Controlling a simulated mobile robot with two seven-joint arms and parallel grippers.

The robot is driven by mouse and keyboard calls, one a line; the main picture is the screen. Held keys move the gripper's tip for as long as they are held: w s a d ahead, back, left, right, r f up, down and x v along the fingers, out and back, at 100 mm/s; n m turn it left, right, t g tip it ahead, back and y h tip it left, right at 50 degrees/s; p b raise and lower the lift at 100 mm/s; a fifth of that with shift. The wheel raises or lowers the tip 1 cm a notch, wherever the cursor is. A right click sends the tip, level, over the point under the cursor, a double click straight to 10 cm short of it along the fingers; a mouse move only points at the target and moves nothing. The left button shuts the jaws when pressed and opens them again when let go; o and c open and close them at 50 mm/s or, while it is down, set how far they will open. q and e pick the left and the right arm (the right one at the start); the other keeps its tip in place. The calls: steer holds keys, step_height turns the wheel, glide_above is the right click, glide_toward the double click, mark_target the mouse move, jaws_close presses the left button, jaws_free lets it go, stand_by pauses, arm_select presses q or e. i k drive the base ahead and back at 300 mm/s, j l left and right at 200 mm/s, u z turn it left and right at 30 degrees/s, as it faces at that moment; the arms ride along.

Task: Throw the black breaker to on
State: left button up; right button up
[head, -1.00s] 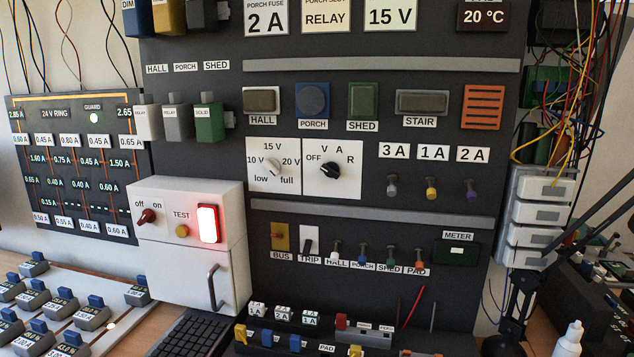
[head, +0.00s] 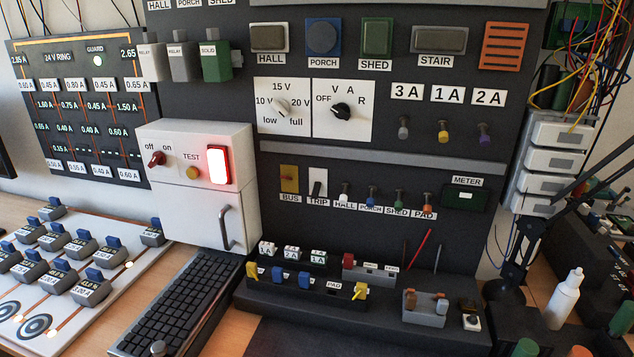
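The black breaker (head: 318,184) sits on the dark wall panel above the TRIP label (head: 318,202). It is a small narrow switch with a dark part and a pale part. At this size I cannot tell for sure which way its lever is thrown. A yellow BUS part (head: 289,179) is just left of it, and the small HALL toggle (head: 344,190) is just right. Neither of my grippers shows in the head view.
A white box (head: 200,165) with a red off/on switch, TEST button and lit red rocker juts out left of the breaker. Below are a keyboard (head: 178,305) and a dark ledge (head: 330,305) with small parts. A white bottle (head: 565,297) stands right. Space before the breaker looks clear.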

mark_target(317, 185)
steer(key=j+z, duration=0.15)
steer(key=j, duration=0.4)
steer(key=k+j+z, duration=0.15)
steer(key=j, duration=0.45)
steer(key=j+z, duration=0.1)
steer(key=j, duration=0.45)
steer(key=k+j+z, duration=0.15)
steer(key=j, duration=0.4)
